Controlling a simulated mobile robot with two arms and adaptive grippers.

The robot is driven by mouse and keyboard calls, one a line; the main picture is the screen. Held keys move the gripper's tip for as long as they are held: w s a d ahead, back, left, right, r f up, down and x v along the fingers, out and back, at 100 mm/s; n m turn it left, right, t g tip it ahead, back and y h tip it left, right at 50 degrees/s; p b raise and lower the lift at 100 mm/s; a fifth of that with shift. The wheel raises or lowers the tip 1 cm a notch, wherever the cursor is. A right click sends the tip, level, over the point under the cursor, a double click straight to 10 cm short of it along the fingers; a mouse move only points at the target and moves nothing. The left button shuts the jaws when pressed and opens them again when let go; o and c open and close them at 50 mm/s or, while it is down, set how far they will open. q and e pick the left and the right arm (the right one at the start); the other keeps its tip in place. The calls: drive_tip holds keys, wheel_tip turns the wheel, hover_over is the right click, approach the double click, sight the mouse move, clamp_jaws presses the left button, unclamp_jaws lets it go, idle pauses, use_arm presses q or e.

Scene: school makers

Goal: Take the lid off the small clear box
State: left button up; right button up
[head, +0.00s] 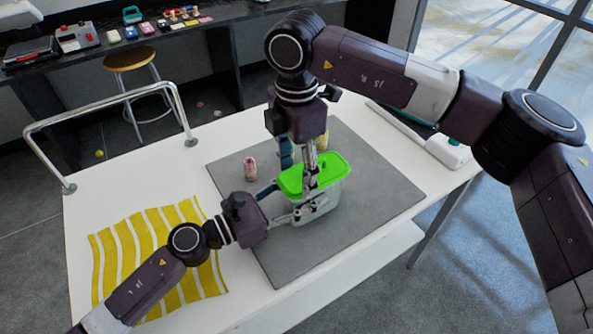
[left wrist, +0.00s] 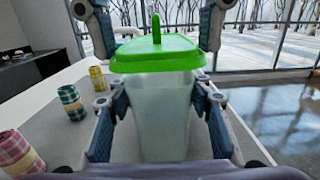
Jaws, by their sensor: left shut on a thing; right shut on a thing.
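The small clear box (head: 322,205) stands upright on the grey mat (head: 362,205). Its bright green lid (head: 332,170) sits on top, and I see no clear gap between them. In the left wrist view the box (left wrist: 162,118) is in front of the camera, with the lid (left wrist: 158,60) and its upright green handle above. My left gripper (head: 283,203) is shut on the box body from the left, one finger on each side. My right gripper (head: 299,178) comes down from above and is shut on the lid, its fingers at opposite sides. The fingers hide part of the lid's edge.
A yellow-striped cloth (head: 150,248) lies at left. A metal rail (head: 110,97) edges the table. The mat's front is clear.

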drive_tip(key=shift+r, duration=2)
use_arm(q)
drive_tip(key=o, duration=1.8)
drive_tip(key=shift+c, duration=0.2)
drive_tip(key=shift+a, duration=0.1)
